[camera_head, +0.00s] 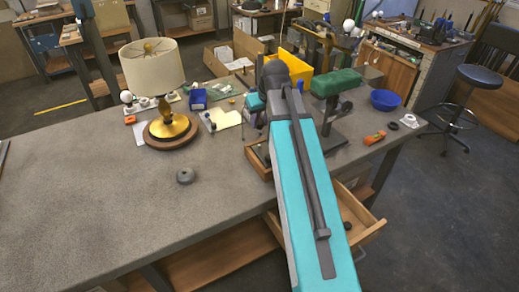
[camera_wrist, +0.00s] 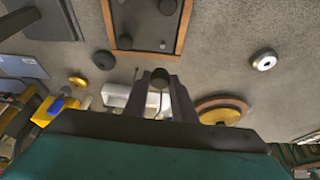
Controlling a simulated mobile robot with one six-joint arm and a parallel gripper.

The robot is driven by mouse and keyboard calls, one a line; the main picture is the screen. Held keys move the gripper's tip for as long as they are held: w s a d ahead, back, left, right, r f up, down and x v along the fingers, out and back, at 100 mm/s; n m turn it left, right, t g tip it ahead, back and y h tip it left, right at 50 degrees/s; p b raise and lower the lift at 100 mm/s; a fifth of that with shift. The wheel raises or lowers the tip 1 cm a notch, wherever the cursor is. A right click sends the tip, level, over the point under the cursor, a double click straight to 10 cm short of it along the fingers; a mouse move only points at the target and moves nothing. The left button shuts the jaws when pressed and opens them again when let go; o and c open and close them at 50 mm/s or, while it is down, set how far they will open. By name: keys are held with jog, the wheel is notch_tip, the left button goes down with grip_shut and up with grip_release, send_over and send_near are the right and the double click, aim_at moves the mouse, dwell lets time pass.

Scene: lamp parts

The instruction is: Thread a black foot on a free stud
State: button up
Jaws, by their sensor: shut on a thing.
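My gripper (camera_wrist: 158,92) shows at the lower middle of the wrist view. Its fingers are shut on a small black foot (camera_wrist: 160,78), whose rounded dark end shows between the tips. Beyond it lies a dark panel with a wooden edge (camera_wrist: 183,28). Two black round feet, one upper right (camera_wrist: 167,7) and one lower left (camera_wrist: 125,42), sit on this panel. The held foot appears apart from the panel. In the head view my arm hides the gripper and most of the wooden-edged panel (camera_head: 257,160).
A lamp with a cream shade (camera_head: 152,68) stands left of my arm. A grey disc (camera_head: 186,175) lies in front of it. A green-topped stand (camera_head: 336,83) rises close to the right. An open drawer (camera_head: 372,232) juts out below. The left tabletop is clear.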

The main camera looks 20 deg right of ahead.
aim_at(259, 145)
dwell(0.4)
jog(key=shift+f+b, duration=0.85)
jog(key=shift+f, duration=1.15)
jog(key=shift+f+b, duration=0.75)
jog(key=shift+f, duration=1.1)
jog(key=shift+f+b, duration=0.3)
jog(key=shift+f, duration=0.7)
dwell(0.7)
jog(key=shift+o, duration=1.4)
grip_shut()
jog(key=shift+s+f, duration=0.1)
jog(key=shift+f, duration=0.1)
